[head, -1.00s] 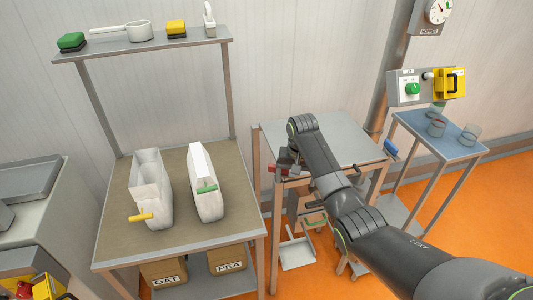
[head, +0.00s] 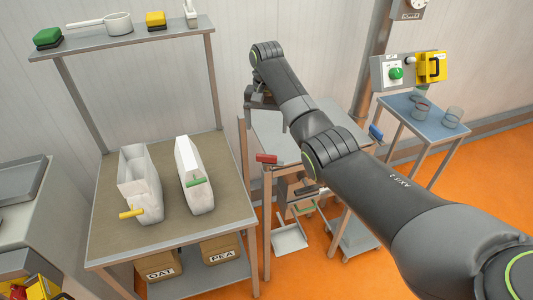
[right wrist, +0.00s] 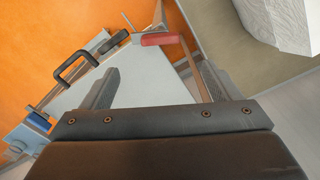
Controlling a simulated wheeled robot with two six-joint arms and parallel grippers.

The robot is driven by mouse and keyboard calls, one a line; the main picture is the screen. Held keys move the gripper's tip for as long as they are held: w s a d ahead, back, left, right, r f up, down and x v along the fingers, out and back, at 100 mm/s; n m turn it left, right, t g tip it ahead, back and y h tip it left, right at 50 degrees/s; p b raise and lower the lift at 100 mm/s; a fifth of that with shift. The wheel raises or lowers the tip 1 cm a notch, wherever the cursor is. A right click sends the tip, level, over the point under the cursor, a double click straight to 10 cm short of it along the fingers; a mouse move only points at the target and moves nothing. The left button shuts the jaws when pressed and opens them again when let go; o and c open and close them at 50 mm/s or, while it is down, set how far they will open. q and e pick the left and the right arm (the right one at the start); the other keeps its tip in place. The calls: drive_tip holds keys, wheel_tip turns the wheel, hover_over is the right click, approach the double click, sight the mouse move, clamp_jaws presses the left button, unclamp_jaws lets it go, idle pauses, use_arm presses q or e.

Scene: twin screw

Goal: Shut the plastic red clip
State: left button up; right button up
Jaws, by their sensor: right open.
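The red clip (head: 266,158) lies at the near left corner of the grey table (head: 335,122). It shows in the right wrist view as a red bar (right wrist: 162,39) at the tabletop's corner. I cannot tell whether its jaws are open or shut. My right gripper (head: 260,101) is above the table's far left side, beyond the clip and apart from it. In the right wrist view its two fingers (right wrist: 160,85) are spread with nothing between them, and the clip is past the fingertips. My left gripper is not in view.
Two white bags, with a yellow clip (head: 131,214) and a green clip (head: 194,182), stand on the left table (head: 105,218). A blue clip (head: 376,132) is at the grey table's right edge. A shelf (head: 120,46) stands above the left table. My right arm crosses the grey table.

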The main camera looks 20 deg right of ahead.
sight(266, 155)
wheel_tip(266, 155, down, 12)
drive_tip(key=shift+p, duration=0.55)
drive_tip(key=shift+c, duration=0.3)
drive_tip(key=c, duration=0.9)
